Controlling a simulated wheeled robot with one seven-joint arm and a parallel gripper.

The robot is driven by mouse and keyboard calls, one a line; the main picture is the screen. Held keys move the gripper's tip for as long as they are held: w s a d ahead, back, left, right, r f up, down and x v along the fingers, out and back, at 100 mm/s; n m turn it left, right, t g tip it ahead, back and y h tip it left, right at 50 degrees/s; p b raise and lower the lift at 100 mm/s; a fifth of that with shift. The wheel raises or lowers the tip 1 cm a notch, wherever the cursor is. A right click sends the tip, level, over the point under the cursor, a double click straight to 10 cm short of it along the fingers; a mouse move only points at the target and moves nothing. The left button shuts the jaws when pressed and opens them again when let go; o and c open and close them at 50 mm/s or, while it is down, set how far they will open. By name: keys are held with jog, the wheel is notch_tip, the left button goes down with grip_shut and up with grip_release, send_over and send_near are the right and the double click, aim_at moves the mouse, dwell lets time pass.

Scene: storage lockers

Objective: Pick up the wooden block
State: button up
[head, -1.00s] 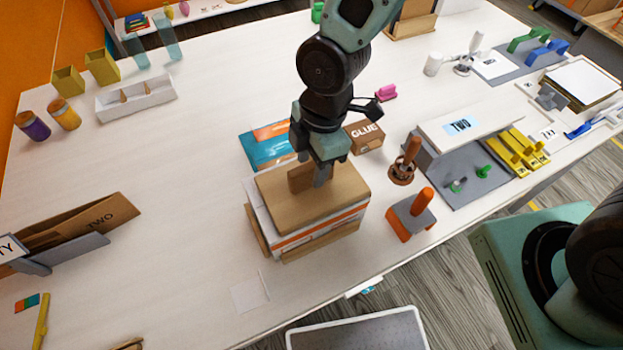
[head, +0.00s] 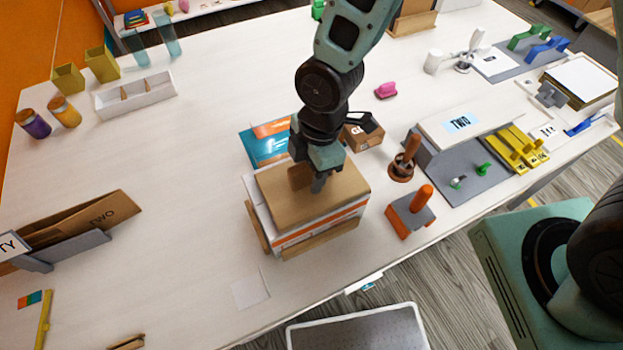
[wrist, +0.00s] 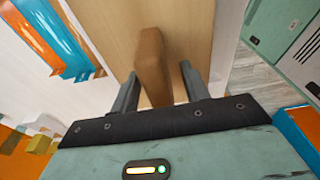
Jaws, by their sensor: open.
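The wooden block (head: 299,177) is a small brown upright piece on the flat tan top (head: 335,198) of a stack with white and orange layers. In the wrist view the block (wrist: 152,62) stands between the two fingers, nearer the left one, with a gap on the right side. My gripper (wrist: 158,72) is open around it and points down at the stack top. In the head view my gripper (head: 312,180) partly hides the block. Whether the left finger touches the block is unclear.
A teal box (head: 262,148) and a small brown glue box (head: 362,136) lie behind the stack. A wooden-handled stamp (head: 404,165) and an orange-handled tool (head: 412,210) stand to the right. The table left of the stack is mostly clear.

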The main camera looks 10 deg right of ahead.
grip_shut()
jog(key=shift+r, duration=0.1)
dwell(0.3)
